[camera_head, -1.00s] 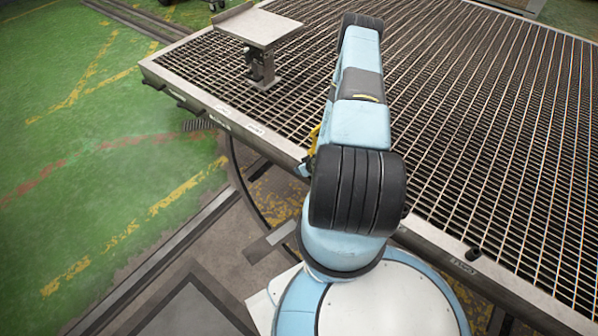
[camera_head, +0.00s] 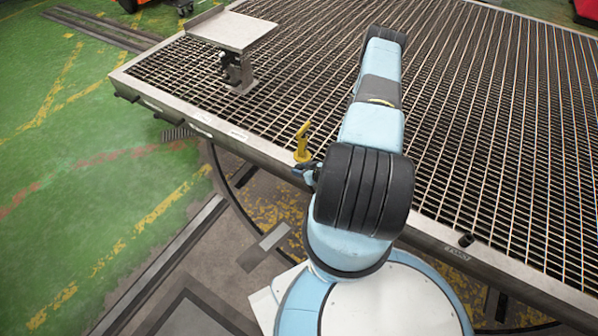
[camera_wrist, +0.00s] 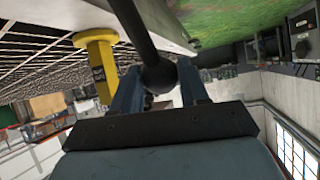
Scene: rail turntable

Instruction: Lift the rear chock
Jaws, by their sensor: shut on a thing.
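In the wrist view my gripper (camera_wrist: 157,92) is shut on a dark ball knob (camera_wrist: 159,73). A dark rod (camera_wrist: 134,28) runs from the knob toward the top of the picture. A yellow post (camera_wrist: 96,60) with a wider end stands just left of the gripper, apart from it. In the head view the yellow post (camera_head: 302,142) stands upright at the near edge of the grating deck, left of my arm. My arm hides most of the gripper and the knob there. I cannot tell which part is the rear chock itself.
The grating deck (camera_head: 290,95) fills the upper right, with a metal rim along its near edge. A small metal stand (camera_head: 232,32) is on its far left corner. Green floor (camera_head: 90,165) lies open at left.

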